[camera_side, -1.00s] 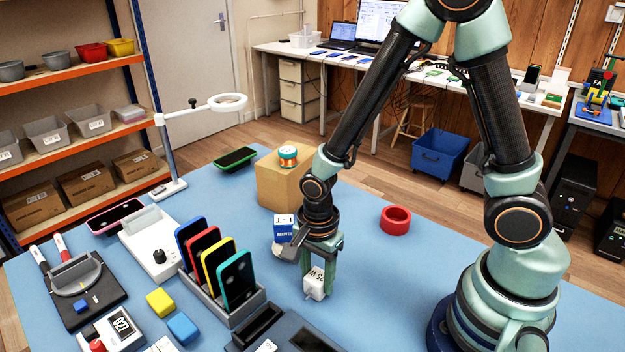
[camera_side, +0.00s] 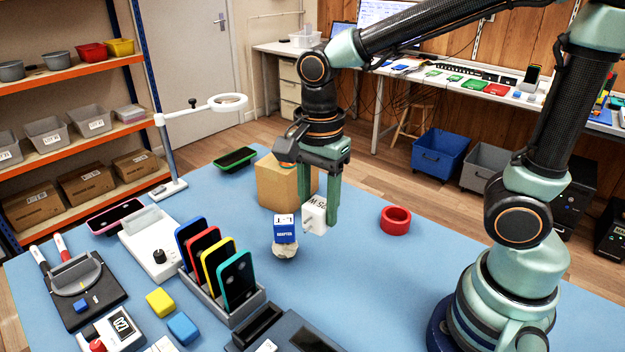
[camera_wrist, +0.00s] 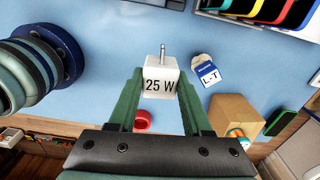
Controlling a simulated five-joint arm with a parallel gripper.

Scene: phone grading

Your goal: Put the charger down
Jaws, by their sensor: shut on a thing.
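The charger (camera_side: 315,214) is a white block marked 25 W with metal prongs, and it also shows in the wrist view (camera_wrist: 160,78). My gripper (camera_side: 319,207) is shut on the charger, with a green finger on each side of it. In the side view the charger hangs above the blue table, apart from other things, between the blue and white adapter box and the red ring. In the wrist view my gripper (camera_wrist: 160,88) holds it with the prongs pointing away from the wrist.
A cardboard box (camera_side: 278,184) is behind. A red ring (camera_side: 395,219) lies to the right. A rack of colored phones (camera_side: 238,277) stands at front left. The blue table (camera_side: 390,290) is clear at front right.

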